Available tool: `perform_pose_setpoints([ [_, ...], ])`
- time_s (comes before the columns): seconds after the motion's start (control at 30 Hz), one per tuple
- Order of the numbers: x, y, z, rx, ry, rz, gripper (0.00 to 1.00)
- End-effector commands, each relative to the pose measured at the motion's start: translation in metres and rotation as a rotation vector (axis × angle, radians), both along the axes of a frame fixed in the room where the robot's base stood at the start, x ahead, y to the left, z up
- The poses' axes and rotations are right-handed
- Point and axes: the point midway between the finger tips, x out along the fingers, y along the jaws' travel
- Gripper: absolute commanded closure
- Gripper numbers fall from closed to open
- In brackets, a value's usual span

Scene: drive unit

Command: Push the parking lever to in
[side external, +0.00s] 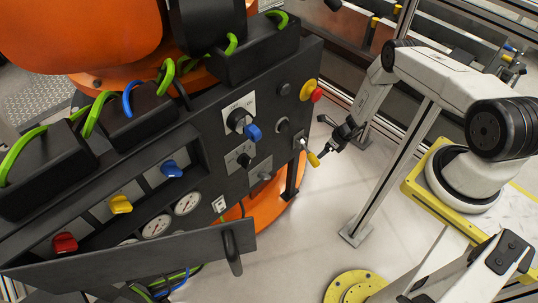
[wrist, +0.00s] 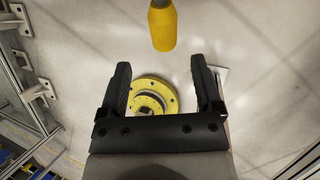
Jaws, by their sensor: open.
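A lever with a yellow grip (side external: 313,158) sticks out from the right part of the black panel, below the red button; I take it for the parking lever, though no label is readable. Its yellow grip also shows at the top of the wrist view (wrist: 162,25), just beyond my fingertips and roughly centred between them. My gripper (side external: 327,135) is close beside the grip, on its right. In the wrist view my gripper (wrist: 160,68) has its two black fingers wide apart with nothing between them. The lever's base is hidden in the wrist view.
The black panel (side external: 285,178) also carries a red button (side external: 316,95), a blue-handled rotary switch (side external: 253,132), coloured valve handles and gauges (side external: 187,201). A grey flap (side external: 130,262) juts out at the lower left. A metal post (side external: 393,170) stands near my arm. The floor below is open.

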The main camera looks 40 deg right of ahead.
Motion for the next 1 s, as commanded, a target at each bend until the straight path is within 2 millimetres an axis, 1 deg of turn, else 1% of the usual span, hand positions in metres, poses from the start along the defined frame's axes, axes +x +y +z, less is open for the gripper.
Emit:
perform_pose_setpoints([
  [0.13, -0.003, -0.004, -0.005, 0.006, 0.004, -0.046, 0.17],
  [0.37, -0.002, -0.003, -0.006, 0.006, 0.004, -0.043, 0.17],
  [0.57, 0.000, 0.000, -0.012, 0.006, 0.003, -0.040, 0.17],
  [1.0, 0.010, 0.009, -0.041, 0.007, 0.003, -0.039, 0.17],
])
